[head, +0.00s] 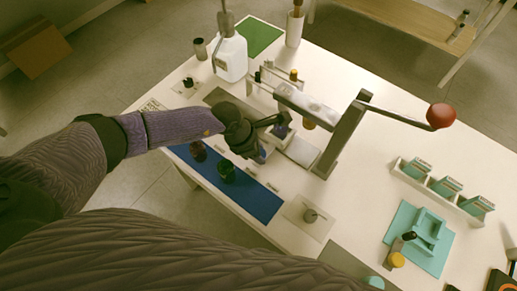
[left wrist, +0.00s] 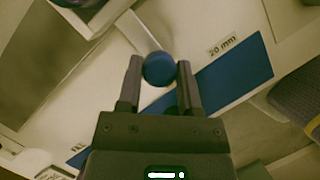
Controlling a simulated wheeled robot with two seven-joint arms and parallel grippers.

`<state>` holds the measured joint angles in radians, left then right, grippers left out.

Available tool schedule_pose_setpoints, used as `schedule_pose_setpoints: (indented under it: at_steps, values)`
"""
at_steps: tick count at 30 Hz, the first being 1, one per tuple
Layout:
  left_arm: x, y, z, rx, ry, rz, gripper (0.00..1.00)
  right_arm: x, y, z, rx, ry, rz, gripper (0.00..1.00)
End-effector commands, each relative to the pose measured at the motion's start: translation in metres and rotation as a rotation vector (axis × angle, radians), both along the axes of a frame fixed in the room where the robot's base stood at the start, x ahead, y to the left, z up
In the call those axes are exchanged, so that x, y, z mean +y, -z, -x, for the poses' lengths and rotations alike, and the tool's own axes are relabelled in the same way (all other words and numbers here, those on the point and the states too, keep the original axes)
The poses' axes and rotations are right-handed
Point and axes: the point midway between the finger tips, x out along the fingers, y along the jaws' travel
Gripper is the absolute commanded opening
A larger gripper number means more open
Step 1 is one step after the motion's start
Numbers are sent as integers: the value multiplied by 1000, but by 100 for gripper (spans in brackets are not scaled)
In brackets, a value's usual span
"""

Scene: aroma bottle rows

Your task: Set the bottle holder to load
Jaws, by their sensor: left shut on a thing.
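My left gripper (head: 268,120) reaches in from the left, over the middle of the table beside a lever press (head: 342,135). In the left wrist view the gripper (left wrist: 157,85) is shut on a round blue knob (left wrist: 159,69), which sits between its fingertips. A dark blue part also shows at the fingertips in the head view (head: 283,130). The knob appears to belong to the bottle holder at the press, but the gripper hides much of it. A pale plate (head: 303,151) lies at the foot of the press. My right gripper is not in view.
The press lever ends in a red ball (head: 440,115). A white jug (head: 231,57) stands behind; a rack of teal boxes (head: 444,187) stands right.

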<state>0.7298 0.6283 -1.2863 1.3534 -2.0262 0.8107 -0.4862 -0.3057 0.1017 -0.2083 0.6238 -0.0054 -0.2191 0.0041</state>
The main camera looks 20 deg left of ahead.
Motion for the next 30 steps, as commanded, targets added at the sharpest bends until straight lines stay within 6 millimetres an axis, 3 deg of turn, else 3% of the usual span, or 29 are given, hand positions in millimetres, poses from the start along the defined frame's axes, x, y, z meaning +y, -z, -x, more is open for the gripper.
schedule_pose_setpoints:
  at_steps: [14,24,30]
  values:
    - [4,2,-1,2,-2,-1,0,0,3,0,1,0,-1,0]
    - [80,8,-29,0,-4,-4,0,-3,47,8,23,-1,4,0]
    - [103,3,-37,0,0,-1,0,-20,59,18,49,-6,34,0]
